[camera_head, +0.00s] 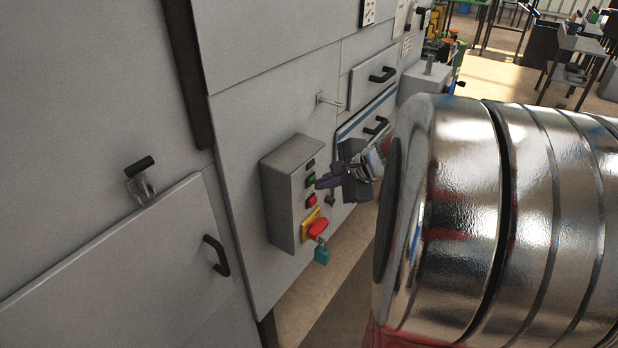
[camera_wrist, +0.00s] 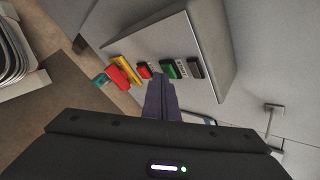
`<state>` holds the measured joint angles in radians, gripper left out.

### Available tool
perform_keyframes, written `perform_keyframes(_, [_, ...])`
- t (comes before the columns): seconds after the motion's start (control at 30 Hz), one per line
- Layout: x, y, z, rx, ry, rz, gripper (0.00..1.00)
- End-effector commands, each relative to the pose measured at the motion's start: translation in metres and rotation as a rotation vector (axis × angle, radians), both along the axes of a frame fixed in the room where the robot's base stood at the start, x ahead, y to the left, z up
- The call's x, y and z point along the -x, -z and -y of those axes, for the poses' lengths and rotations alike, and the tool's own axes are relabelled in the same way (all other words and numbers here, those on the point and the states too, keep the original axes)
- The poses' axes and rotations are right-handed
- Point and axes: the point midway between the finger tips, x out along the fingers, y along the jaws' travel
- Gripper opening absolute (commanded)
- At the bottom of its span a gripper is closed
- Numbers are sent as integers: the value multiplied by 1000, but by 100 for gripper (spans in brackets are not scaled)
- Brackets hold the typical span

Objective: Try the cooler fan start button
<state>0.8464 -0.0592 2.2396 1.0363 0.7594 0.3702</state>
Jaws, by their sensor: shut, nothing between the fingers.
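A grey control box (camera_head: 283,195) is fixed to the cabinet wall; it also fills the upper middle of the wrist view (camera_wrist: 205,30). Its face carries a black control (camera_head: 310,164), a green button (camera_head: 310,180) and a red button (camera_head: 310,201). The green button (camera_wrist: 168,69) and red button (camera_wrist: 143,71) also show in the wrist view. Small labels beside them are unreadable. My gripper (camera_head: 319,183) is shut and empty, its purple fingertips (camera_wrist: 160,78) close to the box face by the green button. I cannot tell whether they touch it.
Below the buttons, a red mushroom knob (camera_head: 318,228) sits on a yellow plate (camera_head: 311,216), with a teal padlock-like piece (camera_head: 322,255) hanging under it. A hook-like rod (camera_head: 328,101) sticks out of the wall above the box. Cabinet handles (camera_head: 216,255) project nearby.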

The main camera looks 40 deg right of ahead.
Motion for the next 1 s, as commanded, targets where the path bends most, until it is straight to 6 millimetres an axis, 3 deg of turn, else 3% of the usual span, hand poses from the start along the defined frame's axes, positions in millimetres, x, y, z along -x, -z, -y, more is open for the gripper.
perform_keyframes(1.0, [19, 0, 7, 0, 0, 0, 0])
